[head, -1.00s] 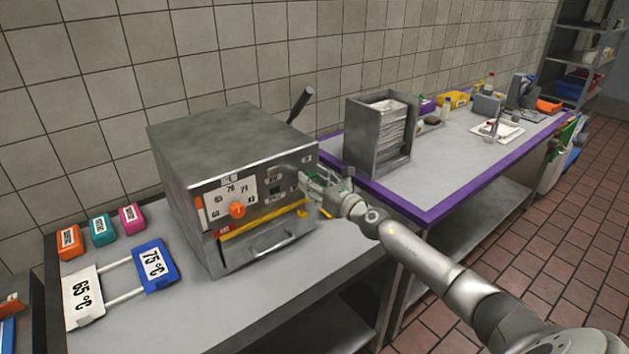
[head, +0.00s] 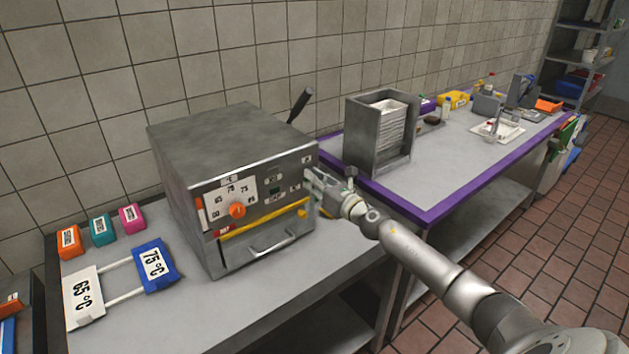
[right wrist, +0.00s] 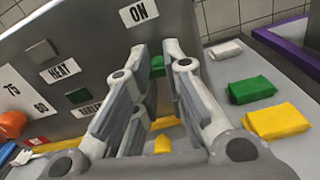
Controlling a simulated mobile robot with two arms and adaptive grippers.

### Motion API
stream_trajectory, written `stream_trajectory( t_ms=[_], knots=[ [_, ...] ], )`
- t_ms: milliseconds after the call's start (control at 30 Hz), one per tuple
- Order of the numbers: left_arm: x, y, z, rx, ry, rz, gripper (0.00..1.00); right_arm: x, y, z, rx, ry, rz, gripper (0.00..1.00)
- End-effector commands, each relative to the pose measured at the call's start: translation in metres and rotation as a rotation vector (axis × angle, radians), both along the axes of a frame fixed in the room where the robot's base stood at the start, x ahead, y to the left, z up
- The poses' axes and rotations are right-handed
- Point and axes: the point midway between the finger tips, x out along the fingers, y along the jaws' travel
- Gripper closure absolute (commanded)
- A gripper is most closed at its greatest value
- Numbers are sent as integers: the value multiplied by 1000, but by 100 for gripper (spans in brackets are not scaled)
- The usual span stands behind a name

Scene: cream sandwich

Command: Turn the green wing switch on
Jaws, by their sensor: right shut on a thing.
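The grey metal machine (head: 235,150) stands on the near counter, its control panel facing front. My right gripper (head: 311,180) is at the right end of that panel. In the right wrist view my right gripper (right wrist: 155,75) has its fingers around a small green piece, the wing switch (right wrist: 157,65), and is shut on it. Most of the switch is hidden by the fingers, so its exact angle cannot be told. An "ON" label (right wrist: 138,12) is on the panel just above it. My left gripper is not in view.
An orange dial (head: 237,210), a yellow bar (head: 262,220) and a drawer handle (head: 275,243) are on the machine's front. White, green and yellow blocks (right wrist: 277,121) lie on the counter to the right. A grey rack (head: 362,140) stands on the purple-edged table.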

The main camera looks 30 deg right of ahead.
Motion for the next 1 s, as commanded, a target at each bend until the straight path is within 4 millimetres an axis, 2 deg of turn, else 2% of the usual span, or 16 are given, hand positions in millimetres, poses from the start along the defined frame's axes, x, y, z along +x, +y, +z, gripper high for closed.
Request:
stream_trajectory(
  t_ms=[1000],
  knots=[
    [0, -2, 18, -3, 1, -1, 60, 0, -2, 2, 948, 72, -1, 100]
  ],
)
